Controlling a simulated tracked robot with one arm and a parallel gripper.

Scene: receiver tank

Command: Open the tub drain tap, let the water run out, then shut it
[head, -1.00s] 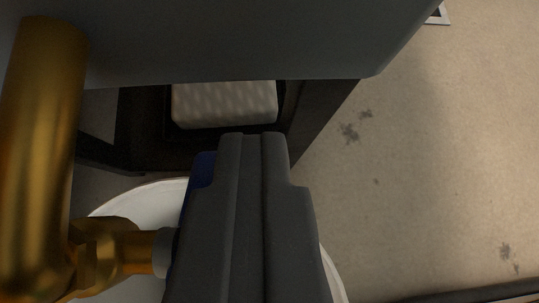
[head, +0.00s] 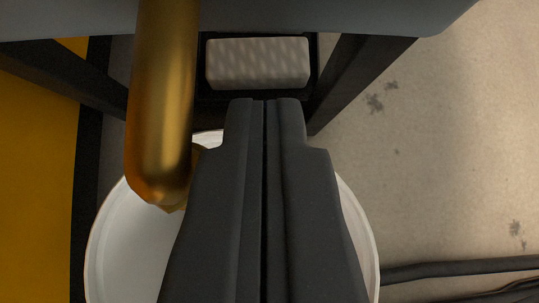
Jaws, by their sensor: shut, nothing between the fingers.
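The brass drain pipe (head: 163,100) comes down from the grey tub (head: 300,18), whose lower edge crosses the top of the head view. A bit of brass shows beside my gripper, but the rest of the tap and its blue handle are hidden. My gripper (head: 264,104) is shut and empty, its dark fingers just right of the pipe. I cannot tell if it touches the tap. A round white bucket (head: 105,245) stands below the pipe and gripper; its inside is partly covered. No running water shows.
A pale patterned block (head: 258,64) sits in a dark tray between dark frame bars (head: 355,75). A yellow surface (head: 35,180) is at the left. Dark cables (head: 460,270) lie at the lower right on stained, mostly clear floor (head: 440,150).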

